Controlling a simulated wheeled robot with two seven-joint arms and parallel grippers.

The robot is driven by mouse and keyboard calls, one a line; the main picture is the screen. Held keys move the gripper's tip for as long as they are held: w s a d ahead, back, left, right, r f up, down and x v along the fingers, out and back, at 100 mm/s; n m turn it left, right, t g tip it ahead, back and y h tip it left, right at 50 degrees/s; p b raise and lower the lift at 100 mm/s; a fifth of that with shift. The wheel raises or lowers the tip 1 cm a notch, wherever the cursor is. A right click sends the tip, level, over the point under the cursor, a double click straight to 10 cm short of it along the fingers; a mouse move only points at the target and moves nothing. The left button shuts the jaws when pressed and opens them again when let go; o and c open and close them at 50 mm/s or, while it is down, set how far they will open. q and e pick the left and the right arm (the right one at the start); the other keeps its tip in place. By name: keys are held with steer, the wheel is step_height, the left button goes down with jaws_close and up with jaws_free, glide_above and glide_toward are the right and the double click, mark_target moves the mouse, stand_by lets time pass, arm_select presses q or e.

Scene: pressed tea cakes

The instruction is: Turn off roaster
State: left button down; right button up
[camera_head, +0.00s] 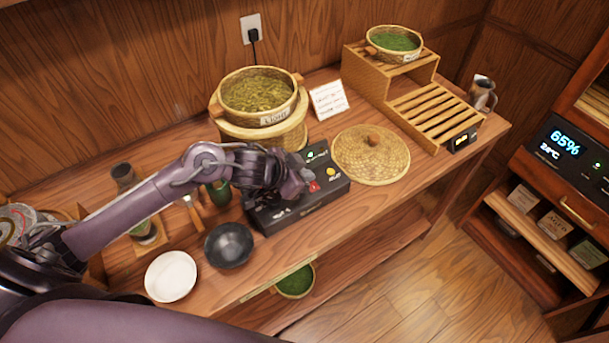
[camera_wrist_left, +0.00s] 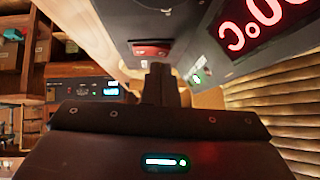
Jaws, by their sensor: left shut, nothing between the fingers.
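The roaster's black control box (camera_head: 325,190) lies on the wooden bench, with a red button (camera_head: 314,186), a yellow knob and a small green light on top. In the left wrist view the red button (camera_wrist_left: 151,50) is just beyond the fingertips. A red lit display (camera_wrist_left: 262,24) and a green light (camera_wrist_left: 197,77) show there too. My left gripper (camera_head: 296,186) is shut and empty over the box, close beside the red button; I cannot tell if it touches. Its fingers (camera_wrist_left: 159,76) are together. The arm and gripper hide part of the box. My right gripper is out of view.
Behind the box, a woven basket of leaves (camera_head: 259,95) labelled "LIGHT" sits on a round woven base. A woven lid (camera_head: 371,153) lies to the right. A black bowl (camera_head: 229,245) and white bowl (camera_head: 171,276) stand to the left, near the front edge.

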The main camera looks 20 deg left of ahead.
arm_select(q)
steer(key=shift+f, duration=0.35)
steer(key=shift+w+a+p, duration=0.1)
steer(key=shift+p, duration=0.45)
steer(key=shift+f, duration=0.15)
steer(key=shift+s+d, duration=0.5)
steer(key=shift+d, duration=0.15)
steer(key=shift+r+p, duration=0.2)
steer(key=shift+p, duration=0.1)
